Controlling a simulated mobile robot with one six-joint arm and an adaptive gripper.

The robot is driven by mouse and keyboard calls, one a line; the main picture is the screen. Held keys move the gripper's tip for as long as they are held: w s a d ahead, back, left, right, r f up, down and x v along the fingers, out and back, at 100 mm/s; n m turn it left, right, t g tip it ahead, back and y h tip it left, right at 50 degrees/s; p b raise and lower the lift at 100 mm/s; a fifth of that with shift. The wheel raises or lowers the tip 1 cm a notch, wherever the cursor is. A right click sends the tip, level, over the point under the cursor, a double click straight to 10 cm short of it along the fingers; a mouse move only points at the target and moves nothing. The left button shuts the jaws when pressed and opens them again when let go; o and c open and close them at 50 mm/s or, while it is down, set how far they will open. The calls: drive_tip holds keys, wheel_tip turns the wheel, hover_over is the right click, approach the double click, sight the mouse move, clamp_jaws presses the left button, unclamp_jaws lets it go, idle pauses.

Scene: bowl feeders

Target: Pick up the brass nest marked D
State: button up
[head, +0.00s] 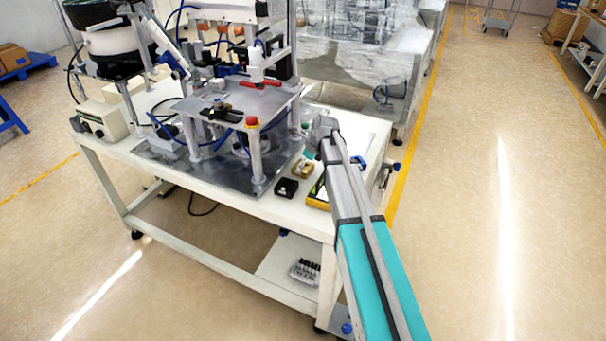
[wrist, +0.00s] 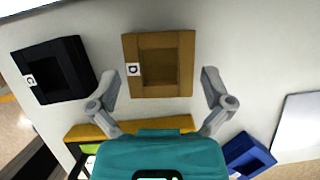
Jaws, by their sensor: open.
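The brass nest marked D (wrist: 183,64) is a brownish-gold square block with a recessed middle and a white D label on its left side. In the wrist view it lies on the white table top at upper centre. It also shows in the head view (head: 302,168) on the table. My gripper (wrist: 160,82) is open, with one finger left and one right of the nest's lower part. No contact shows, and its height above the table is unclear. In the head view my arm reaches over the table and the fingers are hard to make out.
A black nest marked C (wrist: 55,70) lies left of the brass one; it also shows in the head view (head: 286,188). A yellow-edged item (wrist: 85,131) lies partly under my gripper. A blue block (wrist: 246,156) is at lower right. The press fixture (head: 252,100) stands behind on the table.

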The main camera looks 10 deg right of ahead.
drive_tip(key=shift+b+x, duration=0.55)
drive_tip(key=shift+x, duration=0.4)
drive_tip(key=shift+a, duration=0.1)
drive_tip(key=c, duration=1)
drive_tip(key=shift+r, duration=0.1)
wheel_tip(320, 180, up, 3)
drive_tip(key=p, duration=0.3)
drive_tip(key=s+r+p, duration=0.3)
drive_tip(key=s, duration=0.1)
drive_tip(key=s+d+r+p, duration=0.1)
drive_tip(key=s+r+p, duration=0.2)
drive_tip(key=s, duration=0.2)
drive_tip(key=s+r+p, duration=0.4)
drive_tip(key=s, duration=0.1)
drive_tip(key=shift+d, duration=0.15)
